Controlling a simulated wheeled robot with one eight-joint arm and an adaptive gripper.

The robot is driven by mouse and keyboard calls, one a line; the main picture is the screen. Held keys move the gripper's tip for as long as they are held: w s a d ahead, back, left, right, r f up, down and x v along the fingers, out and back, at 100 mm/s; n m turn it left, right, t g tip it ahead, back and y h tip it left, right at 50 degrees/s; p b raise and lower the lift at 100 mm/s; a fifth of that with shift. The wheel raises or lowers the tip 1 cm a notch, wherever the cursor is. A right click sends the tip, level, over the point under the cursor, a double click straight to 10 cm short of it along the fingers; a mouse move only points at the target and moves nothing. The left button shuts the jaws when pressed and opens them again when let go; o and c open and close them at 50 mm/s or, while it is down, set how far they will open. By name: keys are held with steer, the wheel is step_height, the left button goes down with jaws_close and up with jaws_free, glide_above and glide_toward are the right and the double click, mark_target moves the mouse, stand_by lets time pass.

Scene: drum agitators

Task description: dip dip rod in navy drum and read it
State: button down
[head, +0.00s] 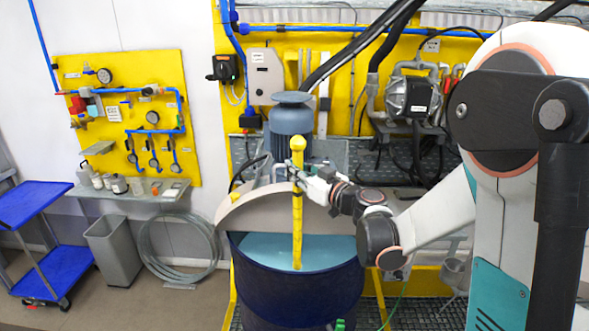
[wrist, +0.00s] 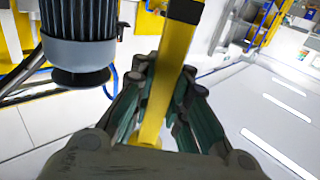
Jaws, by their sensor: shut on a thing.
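The dip rod (head: 297,215) is yellow with dark marks and a round knob on top. It stands upright over the open navy drum (head: 300,292), its lower end at the blue liquid (head: 262,248) inside. I cannot tell how deep the tip reaches. My gripper (head: 301,176) is shut on the rod below its knob, above the drum's rim. In the wrist view the yellow rod (wrist: 171,82) runs between the two fingers of my gripper (wrist: 165,105).
A grey agitator motor (head: 292,124) stands just behind the rod, over the half-open drum lid (head: 245,208). A blue cart (head: 40,202), a grey bin (head: 113,250) and a coiled hose (head: 180,250) stand at left. Floor between the bin and drum is partly clear.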

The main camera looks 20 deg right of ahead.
mark_target(299, 241)
step_height(299, 241, down, 23)
steer(key=b, duration=1.9)
steer(key=shift+r, duration=0.15)
steer(key=shift+f+b, duration=1)
steer(key=shift+b, duration=0.2)
steer(key=shift+f+b, duration=0.65)
steer(key=shift+b, duration=0.15)
stand_by(0.3)
steer(key=shift+r, duration=0.1)
stand_by(0.7)
steer(key=shift+r+p, duration=0.65)
steer(key=shift+r, duration=0.3)
